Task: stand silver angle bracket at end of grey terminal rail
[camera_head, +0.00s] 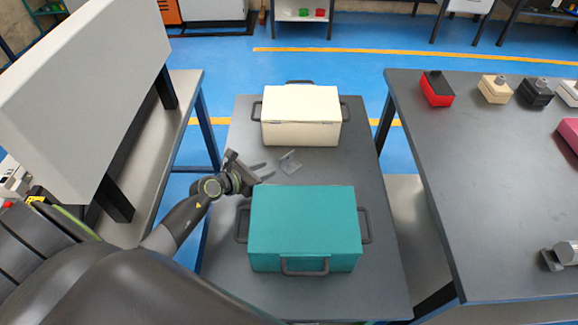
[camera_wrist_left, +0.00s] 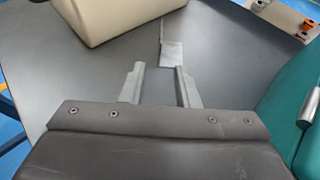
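The silver angle bracket (camera_head: 290,162) rests on the dark table between the cream box and the teal box. It also shows in the left wrist view (camera_wrist_left: 172,54), just beyond the fingertips, with one flat face and a thin upright-looking edge. My left gripper (camera_head: 266,171) is open and empty, to the left of the bracket and apart from it; its two spread fingers (camera_wrist_left: 160,80) point towards the bracket. I cannot make out a grey terminal rail with certainty. My right gripper does not show clearly in either view.
A cream box (camera_head: 301,116) stands behind the bracket and a teal box (camera_head: 305,228) in front, both with dark handles. The right table (camera_head: 470,170) carries a red block (camera_head: 436,89), other small blocks and a grey fitting (camera_head: 565,254). A large white panel (camera_head: 85,95) stands left.

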